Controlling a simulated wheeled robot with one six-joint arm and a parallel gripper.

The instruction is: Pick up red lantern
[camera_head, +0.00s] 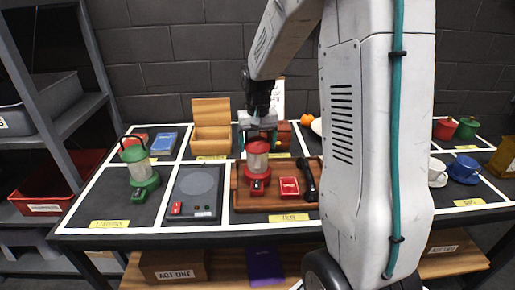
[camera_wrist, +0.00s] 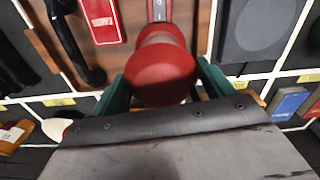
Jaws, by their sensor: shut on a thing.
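The red lantern (camera_head: 257,162), with a red cap, pale glass and red base, is upright over the wooden tray (camera_head: 240,203). I cannot tell whether its base touches the tray. My gripper (camera_head: 258,135) comes down on the lantern from above and is shut on its top. In the wrist view, the lantern's red cap (camera_wrist: 160,72) is between my two green fingers (camera_wrist: 163,90). The fingertips are partly hidden. A green lantern (camera_head: 140,165) stands apart in the left section of the table.
A red card box (camera_head: 289,187) and a black handset (camera_head: 307,180) lie beside the lantern on the tray. A grey pad (camera_head: 197,188) is left of it. An open wooden box (camera_head: 210,130) stands behind. Cups (camera_head: 463,168) are at the right.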

